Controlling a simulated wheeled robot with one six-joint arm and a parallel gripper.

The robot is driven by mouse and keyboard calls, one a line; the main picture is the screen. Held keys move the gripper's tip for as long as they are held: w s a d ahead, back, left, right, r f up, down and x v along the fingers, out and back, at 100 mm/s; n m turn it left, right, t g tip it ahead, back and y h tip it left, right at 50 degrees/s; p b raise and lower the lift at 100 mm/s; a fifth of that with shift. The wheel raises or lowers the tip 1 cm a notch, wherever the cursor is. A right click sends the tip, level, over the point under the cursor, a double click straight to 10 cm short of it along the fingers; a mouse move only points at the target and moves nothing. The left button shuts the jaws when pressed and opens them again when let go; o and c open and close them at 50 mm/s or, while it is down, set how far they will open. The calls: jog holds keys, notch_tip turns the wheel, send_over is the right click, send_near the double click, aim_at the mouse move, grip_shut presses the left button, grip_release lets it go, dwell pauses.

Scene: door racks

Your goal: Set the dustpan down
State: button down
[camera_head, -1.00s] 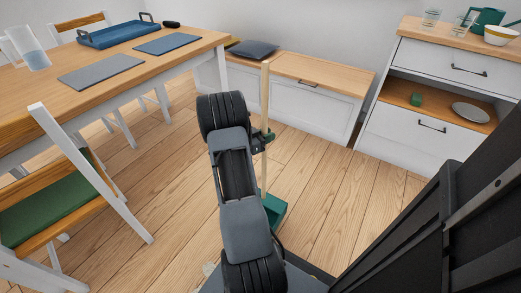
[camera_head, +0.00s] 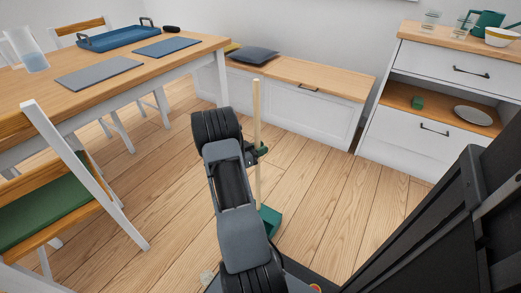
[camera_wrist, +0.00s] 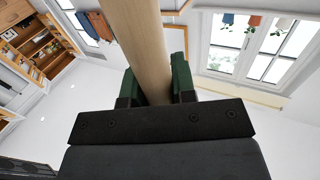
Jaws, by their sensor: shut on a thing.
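The dustpan has a long pale wooden handle (camera_head: 257,130) and a green pan (camera_head: 269,220) at its lower end. It stands nearly upright beside my arm in the head view, with the pan low near the floor. I cannot tell whether the pan touches the floor, and my arm hides part of it. My gripper (camera_head: 258,151) is shut on the handle about halfway down. In the wrist view, the green fingers of my gripper (camera_wrist: 155,84) close on both sides of the handle (camera_wrist: 138,40).
A white bench (camera_head: 310,105) with a wooden top stands behind the dustpan. A dining table (camera_head: 120,95) and a chair (camera_head: 75,190) are on the left. A white drawer cabinet (camera_head: 420,140) is at the right. Open wooden floor (camera_head: 320,190) lies between.

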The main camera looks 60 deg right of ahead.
jog(key=shift+f, duration=0.1)
jog(key=c, duration=0.9)
grip_release()
jog(key=shift+c, duration=0.2)
